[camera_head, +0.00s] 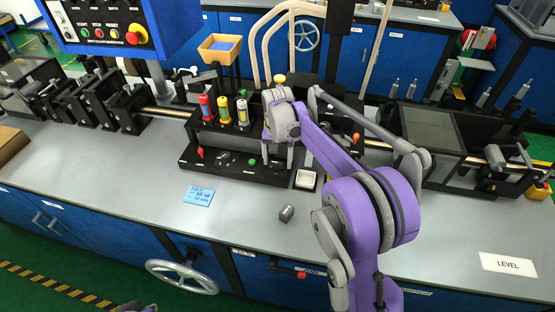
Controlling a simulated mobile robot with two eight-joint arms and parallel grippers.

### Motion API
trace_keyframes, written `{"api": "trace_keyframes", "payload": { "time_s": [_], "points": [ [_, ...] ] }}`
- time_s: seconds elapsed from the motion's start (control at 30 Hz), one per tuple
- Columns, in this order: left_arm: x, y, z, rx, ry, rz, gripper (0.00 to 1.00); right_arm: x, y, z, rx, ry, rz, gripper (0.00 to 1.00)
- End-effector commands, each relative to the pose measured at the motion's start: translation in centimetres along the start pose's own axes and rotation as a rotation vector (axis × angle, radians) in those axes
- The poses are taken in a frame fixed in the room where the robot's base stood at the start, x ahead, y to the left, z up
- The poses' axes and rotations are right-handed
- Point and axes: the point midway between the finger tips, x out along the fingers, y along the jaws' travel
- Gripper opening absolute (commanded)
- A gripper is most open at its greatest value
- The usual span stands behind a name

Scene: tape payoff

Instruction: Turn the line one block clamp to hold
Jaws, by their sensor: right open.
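My right arm reaches in from the lower right. Its gripper (278,153) points down, open, over the black fixture (225,170) in the middle of the bench. The fixture carries a red lever (200,152) at its left and a green knob (251,162) close to the left of my right gripper's fingers. An orange-red knob (356,137) shows to the right of the arm. I cannot tell which of these is the line one block clamp, nor its setting. The arm hides part of the fixture.
Red, yellow and white cylinders (223,109) stand behind the gripper's left. A wooden tray (220,46) is above them. A small white dish (305,180), a grey block (286,213) and a blue note (199,195) lie in front. The bench front left (100,180) is clear.

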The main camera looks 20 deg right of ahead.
Motion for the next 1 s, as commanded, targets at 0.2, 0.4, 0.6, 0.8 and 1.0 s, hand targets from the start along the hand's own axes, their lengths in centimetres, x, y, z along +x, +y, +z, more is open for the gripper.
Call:
{"api": "trace_keyframes", "payload": {
  "time_s": [0.2, 0.4, 0.6, 0.8, 1.0],
  "points": [
    [0.00, 0.00, 0.00, 0.000, 0.000, 0.000, 0.00, -0.03, 0.00, 0.00, 0.000, 0.000, 0.000, 0.57],
    [0.00, 0.00, 0.00, 0.000, 0.000, 0.000, 0.00, -0.04, 0.00, 0.00, 0.000, 0.000, 0.000, 0.21],
    [0.00, 0.00, 0.00, 0.000, 0.000, 0.000, 0.00, -0.05, 0.00, 0.00, 0.000, 0.000, 0.000, 0.00],
    [0.03, 0.00, 0.02, 0.000, 0.000, 0.000, 0.00, -0.05, 0.00, 0.00, -0.024, 0.000, 0.000, 0.00],
    [0.12, 0.00, 0.11, 0.000, -0.001, 0.000, 0.00, -0.04, 0.00, 0.00, -0.113, 0.000, 0.000, 0.00]
  ]
}}
